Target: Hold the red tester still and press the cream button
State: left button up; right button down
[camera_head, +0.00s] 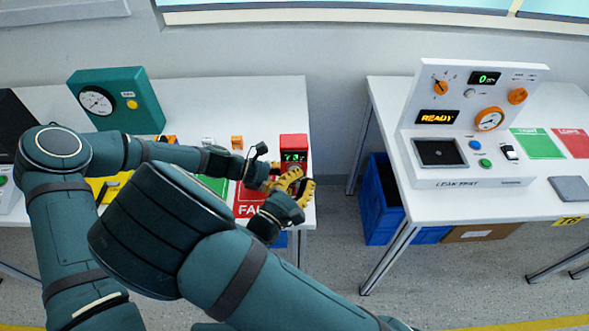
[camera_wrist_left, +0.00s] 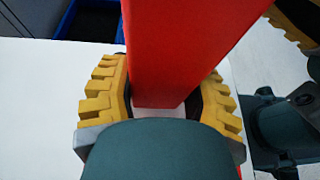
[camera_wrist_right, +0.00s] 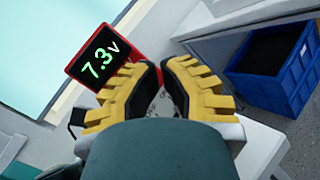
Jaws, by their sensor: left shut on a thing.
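The red tester (camera_head: 293,142) stands upright near the right end of the left table, with a lit green display at its top. In the left wrist view its red body (camera_wrist_left: 185,50) is between the yellow fingers of my left gripper (camera_wrist_left: 170,85), which is shut on it. My right gripper (camera_head: 302,187) is beside the tester in the head view. In the right wrist view its fingertips (camera_wrist_right: 163,68) are nearly together with nothing between them, and the tester's display (camera_wrist_right: 100,62) reads 7.3 V. I cannot make out the cream button in any view.
A red FAIL mat (camera_head: 245,209) and a green mat (camera_head: 213,184) lie on the left table. A teal gauge box (camera_head: 118,98) stands at the back. The right table holds a white test console (camera_head: 465,130). A gap separates the tables, with a blue crate (camera_head: 376,215) below.

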jog(key=shift+s, duration=0.8)
jog(key=s, duration=0.5)
jog(key=shift+d, duration=0.1)
dwell(0.6)
pick_arm(q)
jog(key=o, duration=1.3)
jog(key=shift+c, duration=0.2)
